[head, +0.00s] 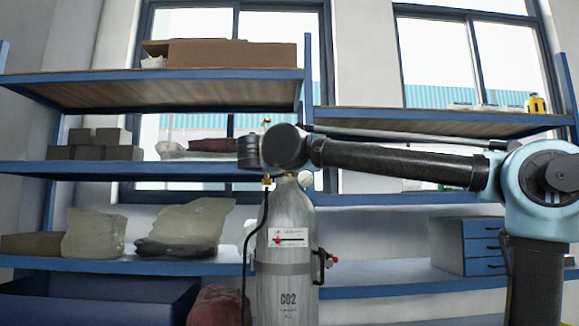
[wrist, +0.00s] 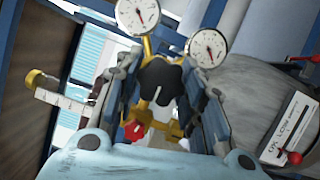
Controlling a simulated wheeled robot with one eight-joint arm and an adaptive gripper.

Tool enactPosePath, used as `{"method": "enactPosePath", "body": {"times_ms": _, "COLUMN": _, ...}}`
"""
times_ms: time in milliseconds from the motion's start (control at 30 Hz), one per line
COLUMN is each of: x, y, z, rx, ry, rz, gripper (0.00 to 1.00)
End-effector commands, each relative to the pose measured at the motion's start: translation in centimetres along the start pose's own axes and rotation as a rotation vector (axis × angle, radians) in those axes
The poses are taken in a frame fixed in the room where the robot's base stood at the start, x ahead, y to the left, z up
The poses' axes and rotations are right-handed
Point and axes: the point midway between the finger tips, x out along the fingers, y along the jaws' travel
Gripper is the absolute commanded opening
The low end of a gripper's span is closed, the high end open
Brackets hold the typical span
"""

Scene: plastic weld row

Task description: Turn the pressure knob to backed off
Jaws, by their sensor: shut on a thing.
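The black, lobed pressure knob (wrist: 160,80) sits between the fingers of my gripper (wrist: 162,88) in the wrist view. My gripper is shut on it. The knob belongs to a brass regulator (wrist: 165,125) with two round white gauges, one at upper left (wrist: 138,14) and one at upper right (wrist: 208,47). In the head view the grey CO2 cylinder (head: 298,222) stands upright, and my arm hides most of the regulator on its top. One gauge (head: 305,178) shows beside the cylinder neck. I cannot read the knob's setting.
A black hose (head: 260,225) hangs down the cylinder's left side. Blue-framed shelves (head: 400,195) with boxes and bags stand behind. A red part (wrist: 135,131) sits near my gripper's left finger.

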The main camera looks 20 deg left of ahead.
Motion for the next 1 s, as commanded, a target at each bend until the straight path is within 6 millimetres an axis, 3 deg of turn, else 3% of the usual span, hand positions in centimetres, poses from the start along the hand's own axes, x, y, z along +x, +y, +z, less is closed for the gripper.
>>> {"method": "enactPosePath", "body": {"times_ms": 600, "x": 0.04, "y": -0.63, "z": 0.2, "rx": -0.517, "ry": 0.0, "rz": 0.209, "gripper": 0.13}}
{"method": "enactPosePath", "body": {"times_ms": 1000, "x": 0.12, "y": -0.63, "z": 0.27, "rx": -0.714, "ry": -0.001, "rz": 0.29, "gripper": 0.13}}
